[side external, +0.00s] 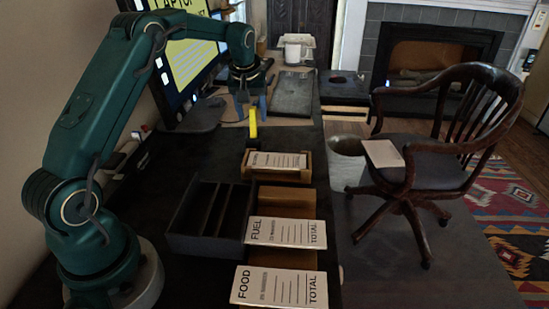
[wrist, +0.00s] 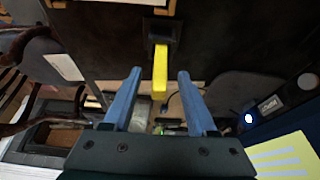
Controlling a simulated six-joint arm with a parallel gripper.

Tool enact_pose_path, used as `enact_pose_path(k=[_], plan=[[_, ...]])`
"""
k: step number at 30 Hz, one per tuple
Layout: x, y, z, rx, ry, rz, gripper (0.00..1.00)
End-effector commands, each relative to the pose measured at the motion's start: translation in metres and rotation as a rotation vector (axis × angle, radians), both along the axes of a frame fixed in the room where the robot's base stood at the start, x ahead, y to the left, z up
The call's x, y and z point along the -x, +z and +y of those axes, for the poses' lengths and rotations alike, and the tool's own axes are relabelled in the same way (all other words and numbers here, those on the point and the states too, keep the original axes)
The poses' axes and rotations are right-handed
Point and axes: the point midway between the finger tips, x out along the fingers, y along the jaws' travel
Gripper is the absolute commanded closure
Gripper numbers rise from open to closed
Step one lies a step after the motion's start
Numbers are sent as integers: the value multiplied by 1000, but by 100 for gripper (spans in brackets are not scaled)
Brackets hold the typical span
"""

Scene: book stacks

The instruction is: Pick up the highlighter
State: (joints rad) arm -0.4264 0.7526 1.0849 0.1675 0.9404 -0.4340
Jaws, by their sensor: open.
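The highlighter is a yellow bar (side external: 253,124) on the dark desk, just below my gripper in the side view. In the wrist view its yellow body (wrist: 160,66) runs up the picture to a dark end piece. My gripper (side external: 251,110) points down with its two blue fingers apart. In the wrist view the fingertips of my gripper (wrist: 160,73) appear on either side of the yellow body, with a gap on both sides. Nothing is held. The height between the fingertips and the highlighter is hard to tell.
A monitor (side external: 188,62) stands close to the left of my gripper. A white mug (side external: 292,53) and a dark flat slab (side external: 292,94) lie behind. Nearer are a black divided tray (side external: 207,215) and wooden boxes with labelled cards (side external: 285,232). A chair (side external: 440,160) stands right.

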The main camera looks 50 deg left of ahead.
Motion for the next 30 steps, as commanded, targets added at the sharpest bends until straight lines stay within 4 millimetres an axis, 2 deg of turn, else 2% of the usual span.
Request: enact_pose_path(k=[6,17,21,22,30], plan=[[-7,-25,7,1,-2,1,43],[-9,-30,8,0,-3,-1,43],[-9,-30,8,0,-3,-1,96],[-9,-30,8,0,-3,-1,100],[-9,-30,8,1,-3,-2,100]])
